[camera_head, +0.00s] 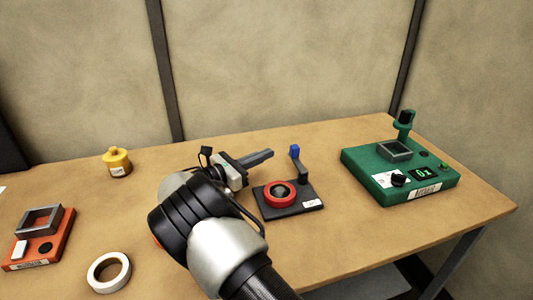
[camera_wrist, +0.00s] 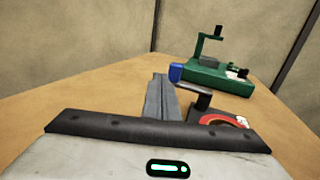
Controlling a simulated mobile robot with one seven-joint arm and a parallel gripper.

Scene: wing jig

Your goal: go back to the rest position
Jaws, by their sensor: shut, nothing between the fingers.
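My gripper (camera_head: 268,154) reaches over the wooden table, its two grey fingers together with nothing between them. In the wrist view the shut fingers (camera_wrist: 160,80) point away over the table. The fingertips are just left of the blue-tipped lever of a black fixture (camera_head: 308,199) and appear apart from it. That fixture carries a red ring (camera_head: 280,194), partly hidden in the wrist view. My arm covers the middle front of the table.
A green device (camera_head: 420,188) with a post and display stands at the right. An orange fixture (camera_head: 58,252) and a white ring (camera_head: 109,273) lie front left. The back middle of the table (camera_head: 215,146) is clear.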

